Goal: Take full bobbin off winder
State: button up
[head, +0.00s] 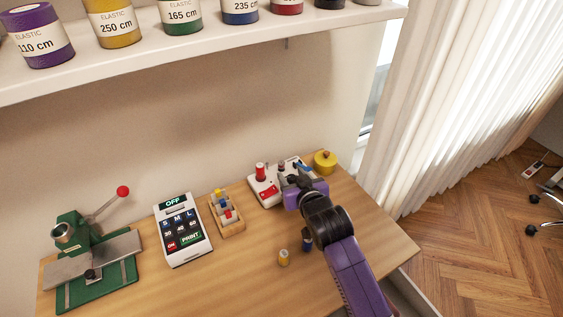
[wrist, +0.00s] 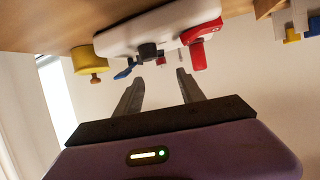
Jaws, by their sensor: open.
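The winder (head: 264,192) is a white and red machine at the back right of the table in the head view. A red upright cylinder (head: 260,172) stands on its left part, and a blue lever (head: 304,168) is on its right. In the wrist view, which is upside down, the white winder body (wrist: 120,38), red cylinder (wrist: 197,53), a dark round part (wrist: 150,51) and the blue lever (wrist: 125,71) show. My gripper (wrist: 160,79) is open and empty, its fingers pointing towards the winder. I cannot tell for certain which part is the full bobbin.
A yellow pot (head: 325,162) stands close right of the winder. A wooden rack (head: 229,222) with coloured pieces, a keypad device (head: 182,230) and a green press (head: 95,267) are to the left. A shelf (head: 190,43) runs above.

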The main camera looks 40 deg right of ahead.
aim_at(282, 165)
jog(key=shift+p+x, duration=0.45)
jog(key=shift+x, duration=3.35)
jog(key=shift+a+f, duration=0.15)
jog(key=shift+c, duration=0.5)
grip_shut()
